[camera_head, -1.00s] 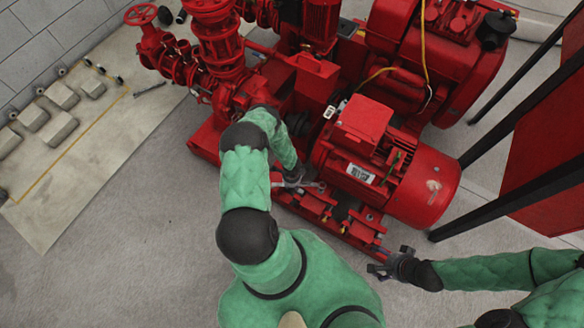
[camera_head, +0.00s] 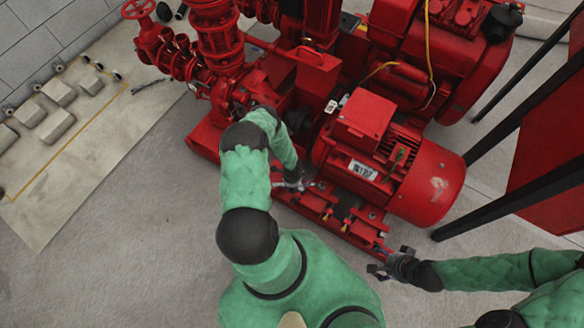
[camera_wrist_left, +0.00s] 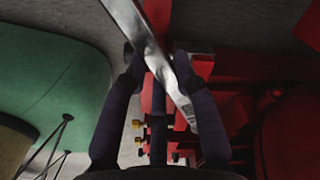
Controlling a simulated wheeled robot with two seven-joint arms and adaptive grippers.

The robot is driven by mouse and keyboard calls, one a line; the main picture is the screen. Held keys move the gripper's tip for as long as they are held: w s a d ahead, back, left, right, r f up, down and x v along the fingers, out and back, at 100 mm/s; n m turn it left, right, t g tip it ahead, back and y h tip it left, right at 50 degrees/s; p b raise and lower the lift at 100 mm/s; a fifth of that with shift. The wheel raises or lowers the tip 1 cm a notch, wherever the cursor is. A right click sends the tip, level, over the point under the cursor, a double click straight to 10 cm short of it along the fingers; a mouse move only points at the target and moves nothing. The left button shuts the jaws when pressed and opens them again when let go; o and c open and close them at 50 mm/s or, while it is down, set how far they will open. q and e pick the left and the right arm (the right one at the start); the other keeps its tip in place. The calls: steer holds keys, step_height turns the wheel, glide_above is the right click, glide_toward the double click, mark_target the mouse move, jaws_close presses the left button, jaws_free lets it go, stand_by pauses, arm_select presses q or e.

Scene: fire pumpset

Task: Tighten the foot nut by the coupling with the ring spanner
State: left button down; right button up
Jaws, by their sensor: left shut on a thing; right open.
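My left gripper (camera_head: 294,180) is at the front edge of the red pumpset, near the left end of the motor's feet. In the left wrist view its two dark fingers (camera_wrist_left: 160,68) are shut on the silver ring spanner (camera_wrist_left: 178,80), which slants across between them. In the head view only a small bit of the spanner (camera_head: 316,185) shows beside the gripper. The foot nut by the coupling cannot be made out, and I cannot tell whether the spanner's ring is around it. My right gripper (camera_head: 380,268) is open and empty, by the right end of the base rail.
The red motor (camera_head: 392,160) stands right of the dark coupling (camera_head: 298,122). The pump and valves (camera_head: 215,60) rise behind my left arm. Small brass-coloured bolts (camera_wrist_left: 138,125) show below the spanner. Dark posts (camera_head: 510,195) stand at right. The front floor is clear.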

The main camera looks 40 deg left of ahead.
arm_select(q)
steer(key=shift+f+b, duration=1.25)
steer(key=shift+f, duration=0.1)
stand_by(0.4)
steer(key=shift+w+a+m+b, duration=0.3)
steer(key=shift+w+a+m, duration=0.55)
steer(key=shift+w+m, duration=0.25)
steer(key=shift+w+a+m+b, duration=0.25)
steer(key=shift+w+a+m, duration=0.55)
steer(key=shift+w+m, duration=0.25)
steer(key=shift+w, duration=0.1)
steer(key=shift+s+d+n+p, duration=0.15)
steer(key=shift+s+n+p, duration=0.2)
steer(key=shift+p, duration=0.2)
steer(key=shift+r, duration=0.2)
